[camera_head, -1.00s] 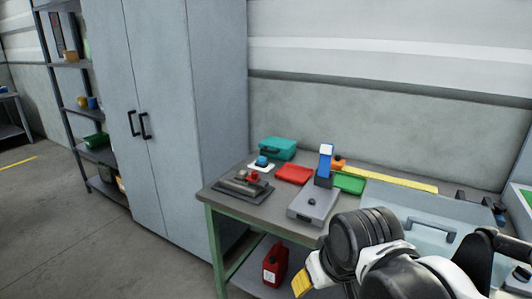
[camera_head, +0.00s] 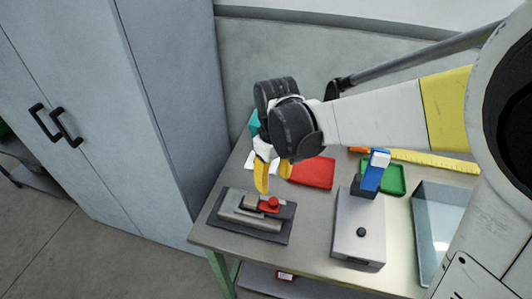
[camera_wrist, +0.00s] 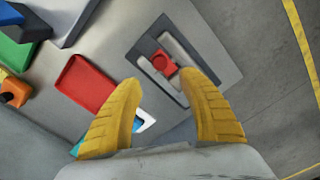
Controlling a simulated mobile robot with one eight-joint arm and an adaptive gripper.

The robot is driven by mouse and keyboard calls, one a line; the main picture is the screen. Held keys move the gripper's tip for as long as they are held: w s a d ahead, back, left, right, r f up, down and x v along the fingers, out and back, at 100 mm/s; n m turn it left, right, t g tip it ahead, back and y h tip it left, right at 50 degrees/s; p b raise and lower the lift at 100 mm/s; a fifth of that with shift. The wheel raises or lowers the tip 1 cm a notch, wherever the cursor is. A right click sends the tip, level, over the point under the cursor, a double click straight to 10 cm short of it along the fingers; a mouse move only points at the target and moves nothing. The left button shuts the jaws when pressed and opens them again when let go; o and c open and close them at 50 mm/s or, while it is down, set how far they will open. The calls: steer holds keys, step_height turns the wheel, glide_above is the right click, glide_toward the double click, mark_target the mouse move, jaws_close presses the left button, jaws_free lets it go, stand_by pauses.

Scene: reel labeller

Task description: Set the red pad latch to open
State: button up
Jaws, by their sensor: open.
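The reel labeller is a low grey device (camera_head: 236,222) on a dark base plate near the table's left front edge. Its red pad latch (camera_head: 269,204) shows as a small red knob on top; it also shows in the wrist view (camera_wrist: 164,63), on a red block between grey bars. My gripper (camera_head: 272,182) has yellow fingers and is above and just behind the latch. In the wrist view my gripper (camera_wrist: 166,98) is open and empty, with the latch beyond the gap between the fingertips, apparently not touched. I cannot tell which setting the latch is in.
A red tray (camera_head: 312,173) lies behind the latch device. A grey box (camera_head: 360,228) with a black knob and a blue upright (camera_head: 372,177) stand to its right. A green tray (camera_head: 397,180) and a clear bin (camera_head: 440,225) are further right. A grey cabinet (camera_head: 170,110) stands left of the table.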

mark_target(274, 201)
steer(key=f+b, duration=0.1)
steer(key=f, duration=0.4)
steer(key=f+b, duration=0.2)
steer(key=f, duration=0.2)
steer(key=shift+s+d+f, duration=0.1)
steer(key=shift+s+f, duration=0.1)
steer(key=shift+f, duration=0.2)
jaws_close()
